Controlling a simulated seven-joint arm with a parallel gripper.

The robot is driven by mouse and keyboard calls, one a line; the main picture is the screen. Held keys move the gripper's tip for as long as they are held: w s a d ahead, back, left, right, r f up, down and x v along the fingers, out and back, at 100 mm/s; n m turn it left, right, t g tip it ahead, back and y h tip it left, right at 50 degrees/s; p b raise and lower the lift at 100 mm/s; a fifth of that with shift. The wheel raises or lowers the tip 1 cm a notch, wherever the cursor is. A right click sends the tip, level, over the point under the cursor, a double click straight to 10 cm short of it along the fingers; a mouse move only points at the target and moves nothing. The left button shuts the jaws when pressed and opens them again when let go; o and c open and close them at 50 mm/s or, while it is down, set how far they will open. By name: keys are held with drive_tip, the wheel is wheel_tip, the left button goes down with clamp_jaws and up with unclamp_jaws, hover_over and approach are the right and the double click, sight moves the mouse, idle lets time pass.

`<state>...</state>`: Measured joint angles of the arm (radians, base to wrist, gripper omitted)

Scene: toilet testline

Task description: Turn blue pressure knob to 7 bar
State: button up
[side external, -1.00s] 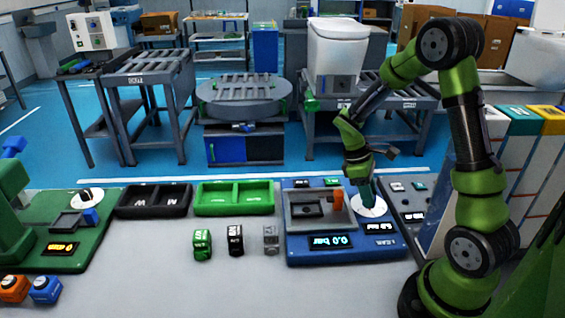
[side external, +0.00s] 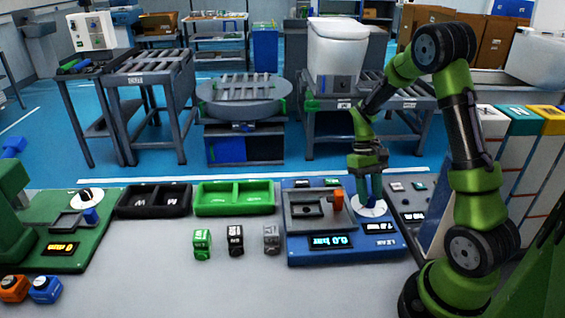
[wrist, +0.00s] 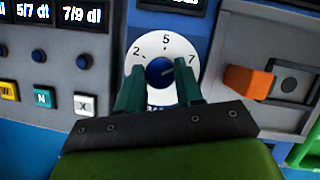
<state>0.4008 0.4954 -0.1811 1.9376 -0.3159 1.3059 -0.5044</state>
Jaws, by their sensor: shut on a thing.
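The blue pressure knob (wrist: 160,73) sits at the centre of a white round dial (wrist: 145,45) marked 2, 5 and 7 in the wrist view. A small mark on the knob points roughly right, toward the 7 side; its exact setting is hard to read. My gripper (wrist: 160,82) has its two teal fingers on either side of the knob and is shut on it. In the side view my gripper (side external: 368,195) points down at the white dial (side external: 372,211) and mostly hides the knob. The display (side external: 330,242) on the blue panel (side external: 295,258) reads 0.0 bar.
An orange lever (side external: 337,199) stands on a grey fixture (side external: 310,222) just left of the dial. A grey panel (side external: 410,215) with buttons lies to the right. Green, black and grey blocks (side external: 236,240) stand left of the blue panel, with bare table in front.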

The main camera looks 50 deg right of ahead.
drive_tip(key=shift+m, duration=0.4)
drive_tip(key=o, duration=1)
drive_tip(key=v, duration=1.7)
drive_tip(key=shift+s+d, duration=0.15)
drive_tip(key=shift+d, duration=0.1)
